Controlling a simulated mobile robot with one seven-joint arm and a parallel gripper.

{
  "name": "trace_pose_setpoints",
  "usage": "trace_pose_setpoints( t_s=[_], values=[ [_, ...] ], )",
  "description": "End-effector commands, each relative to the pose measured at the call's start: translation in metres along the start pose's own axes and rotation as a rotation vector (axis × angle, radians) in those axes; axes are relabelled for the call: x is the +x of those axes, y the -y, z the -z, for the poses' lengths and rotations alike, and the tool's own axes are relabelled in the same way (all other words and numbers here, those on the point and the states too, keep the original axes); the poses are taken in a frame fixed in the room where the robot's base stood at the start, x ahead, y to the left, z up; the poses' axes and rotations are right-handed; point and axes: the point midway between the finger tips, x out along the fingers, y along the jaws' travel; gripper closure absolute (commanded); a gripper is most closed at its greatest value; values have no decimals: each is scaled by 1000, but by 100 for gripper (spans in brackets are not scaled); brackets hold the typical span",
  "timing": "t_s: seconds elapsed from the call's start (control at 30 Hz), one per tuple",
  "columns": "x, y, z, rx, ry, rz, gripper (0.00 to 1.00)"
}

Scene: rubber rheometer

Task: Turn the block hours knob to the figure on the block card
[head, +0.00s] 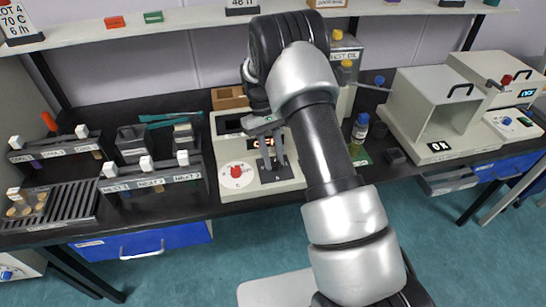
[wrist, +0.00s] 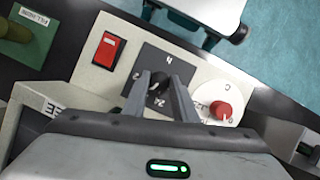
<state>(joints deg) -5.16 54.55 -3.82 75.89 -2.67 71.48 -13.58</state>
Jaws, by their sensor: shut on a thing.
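The block hours knob (wrist: 158,82) is small and dark, on a black square dial plate (wrist: 172,62) marked "h" with figures around it. My gripper (wrist: 160,88) is shut on the knob, one finger on each side; the fingers hide part of the dial, so the pointed figure cannot be read. In the head view my gripper (head: 274,163) reaches down to the same plate on the cream block heater (head: 285,186). A card reading "48 h" (head: 241,4) stands on the shelf, cut by the top edge. A card at far left (head: 15,22) reads "LOT 4, 70 C, 6 h".
A white dial with a red knob (wrist: 222,110) sits close beside my fingers, and a red switch (wrist: 109,48) on the other side. Labelled racks (head: 155,185) stand left of the heater.

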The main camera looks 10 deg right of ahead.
Motion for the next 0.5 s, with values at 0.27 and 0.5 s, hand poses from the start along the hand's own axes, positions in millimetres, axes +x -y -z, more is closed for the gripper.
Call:
trace_pose_setpoints(
  t_s=[0.27,0.5],
  values=[
    [-1,0,1,67,-3,28,97],
    [-1,0,1,78,-3,33,97]
  ],
)
